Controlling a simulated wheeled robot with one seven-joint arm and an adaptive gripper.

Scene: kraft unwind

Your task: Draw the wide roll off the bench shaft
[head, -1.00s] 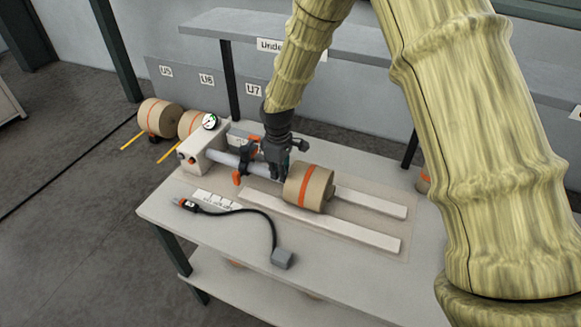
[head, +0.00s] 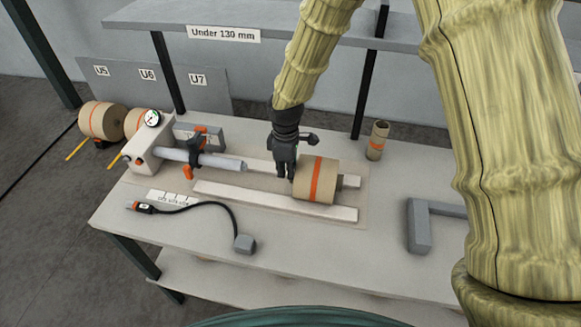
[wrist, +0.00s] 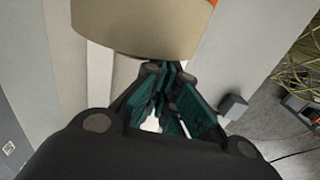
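The wide roll (head: 316,181), brown with an orange band, lies on its side across two pale rails (head: 270,201) on the bench (head: 185,238). It also shows at the top of the wrist view (wrist: 135,32). The grey bench shaft (head: 215,161) sticks out from a white housing (head: 150,148), and its free end is left of the roll with a clear gap between. My gripper (head: 287,177) points down in that gap, close against the roll's left face; contact is unclear. Its fingers (wrist: 165,75) look closed together with nothing between them.
A dark clamp with orange handles (head: 195,152) sits around the shaft. A cabled tool (head: 145,208) lies at the bench front. A small narrow roll (head: 378,141) stands at the back right, with a grey angled bracket (head: 420,228) nearer. A shelf (head: 270,30) overhangs behind.

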